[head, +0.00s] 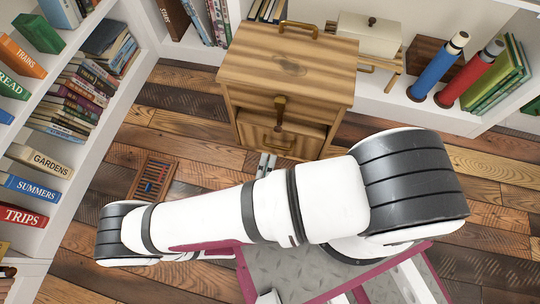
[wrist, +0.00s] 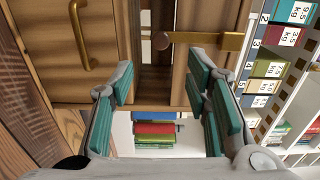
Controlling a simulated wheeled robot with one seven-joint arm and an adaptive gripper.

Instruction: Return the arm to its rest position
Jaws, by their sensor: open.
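My white arm (head: 310,200) reaches across the lower middle of the head view, above the floor. My gripper (wrist: 160,85) shows in the wrist view with its teal-padded fingers spread apart and nothing between them. It faces the front of a wooden cabinet (head: 280,65), which also fills much of the wrist view (wrist: 150,15). A brass latch or handle with a round end (wrist: 205,40) lies just beyond the fingertips; I cannot tell whether they touch. In the head view the gripper is mostly hidden by the arm.
Bookshelves (head: 120,120) stand on the left. A white shelf (head: 400,105) behind holds a small chest (head: 368,35) and blue (head: 437,68) and red (head: 468,75) cylinders. A floor vent (head: 153,180) lies left of the cabinet. Plank floor is open at right (head: 490,160).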

